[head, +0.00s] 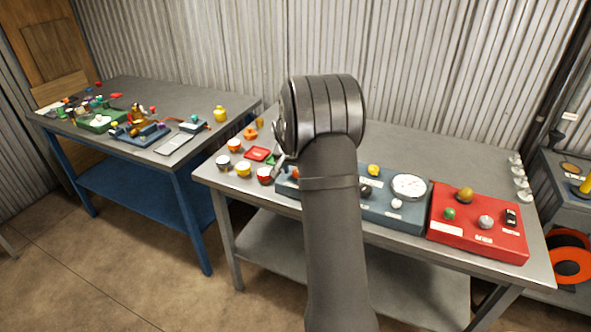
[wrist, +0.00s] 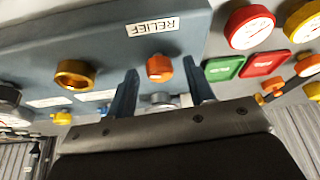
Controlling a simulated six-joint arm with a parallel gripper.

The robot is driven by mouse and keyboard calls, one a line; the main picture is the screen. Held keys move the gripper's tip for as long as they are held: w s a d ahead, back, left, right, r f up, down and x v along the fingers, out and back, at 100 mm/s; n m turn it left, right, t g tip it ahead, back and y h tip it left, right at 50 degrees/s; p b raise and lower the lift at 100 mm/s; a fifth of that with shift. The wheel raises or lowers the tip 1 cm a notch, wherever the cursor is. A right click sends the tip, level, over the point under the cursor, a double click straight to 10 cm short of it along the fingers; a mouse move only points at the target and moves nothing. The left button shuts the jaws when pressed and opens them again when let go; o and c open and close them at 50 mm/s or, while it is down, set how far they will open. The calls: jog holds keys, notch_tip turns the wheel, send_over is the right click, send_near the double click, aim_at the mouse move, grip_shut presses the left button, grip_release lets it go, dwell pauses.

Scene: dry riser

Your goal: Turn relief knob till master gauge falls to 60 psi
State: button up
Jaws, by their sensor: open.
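The blue-grey panel (wrist: 60,35) fills much of the wrist view, with an upside-down RELIEF label (wrist: 153,27). An orange knob (wrist: 159,69) stands near that label. My gripper (wrist: 159,66) is open, its two blue fingers on either side of the orange knob. I cannot tell whether either finger touches it. In the head view a large white-faced gauge (head: 409,186) sits on the same panel (head: 385,213). Its needle reading is too small to make out, and I cannot read a master label. My arm hides the panel's left part there.
A brass knob (wrist: 75,74) is left of my fingers. Green (wrist: 223,68) and red (wrist: 263,63) plates and a red-rimmed gauge (wrist: 250,27) lie to the right. In the head view a red box (head: 478,225) stands right of the panel, and a cluttered blue-legged table (head: 100,150) stands left.

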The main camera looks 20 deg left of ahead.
jog(key=c, duration=1)
jog(key=shift+m, duration=0.3)
jog(key=shift+a+m+h, duration=0.1)
jog(key=shift+m+h, duration=0.4)
jog(key=shift+m, duration=0.5)
jog(key=o, duration=1)
